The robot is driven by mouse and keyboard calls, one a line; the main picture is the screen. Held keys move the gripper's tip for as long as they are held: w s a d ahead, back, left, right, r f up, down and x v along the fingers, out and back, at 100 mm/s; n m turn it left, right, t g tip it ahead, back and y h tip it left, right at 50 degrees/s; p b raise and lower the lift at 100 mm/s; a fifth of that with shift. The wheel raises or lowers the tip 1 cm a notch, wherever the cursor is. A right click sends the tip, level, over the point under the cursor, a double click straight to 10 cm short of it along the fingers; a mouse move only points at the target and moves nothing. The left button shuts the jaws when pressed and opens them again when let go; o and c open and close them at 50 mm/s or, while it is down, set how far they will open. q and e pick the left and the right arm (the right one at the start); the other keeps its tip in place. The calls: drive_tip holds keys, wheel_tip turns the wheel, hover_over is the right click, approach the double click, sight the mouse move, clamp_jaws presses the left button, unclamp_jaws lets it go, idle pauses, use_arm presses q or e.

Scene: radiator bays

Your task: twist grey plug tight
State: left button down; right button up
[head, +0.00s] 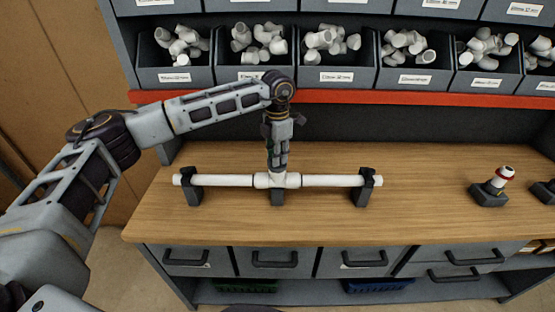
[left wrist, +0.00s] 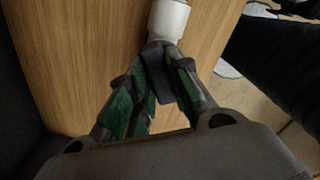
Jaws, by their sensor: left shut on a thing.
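A white pipe (head: 225,181) lies level across dark grey holders on the wooden bench, with a white tee (head: 263,181) at its middle. My left gripper (head: 278,165) points down over the tee's upward branch. In the left wrist view its green-padded fingers (left wrist: 162,82) are shut on a dark grey piece, the grey plug (left wrist: 158,62). The plug meets the end of the white tee branch (left wrist: 170,20); how deep it sits I cannot tell. In the head view the fingers hide the plug. My right gripper is out of view.
A white fitting with a red ring (head: 504,173) stands on a grey base at the right. Bins of white fittings (head: 175,76) line the shelf behind, above a red rail (head: 430,98). The bench top (head: 420,215) is clear in front of the pipe.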

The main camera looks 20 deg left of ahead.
use_arm(q)
drive_tip(key=m+b, duration=0.1)
drive_tip(key=m, duration=0.2)
drive_tip(key=shift+m+b, duration=0.55)
drive_tip(key=shift+m, duration=0.15)
drive_tip(key=shift+m+b, duration=0.3)
drive_tip(key=shift+m, duration=0.6)
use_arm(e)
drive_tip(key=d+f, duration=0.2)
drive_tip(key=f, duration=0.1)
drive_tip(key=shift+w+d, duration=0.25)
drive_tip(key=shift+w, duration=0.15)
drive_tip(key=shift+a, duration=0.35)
use_arm(q)
drive_tip(key=c, duration=1.3)
unclamp_jaws()
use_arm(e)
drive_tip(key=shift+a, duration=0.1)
use_arm(q)
drive_tip(key=shift+r, duration=0.15)
wheel_tip(320, 180, up, 12)
drive_tip(key=shift+f, duration=0.15)
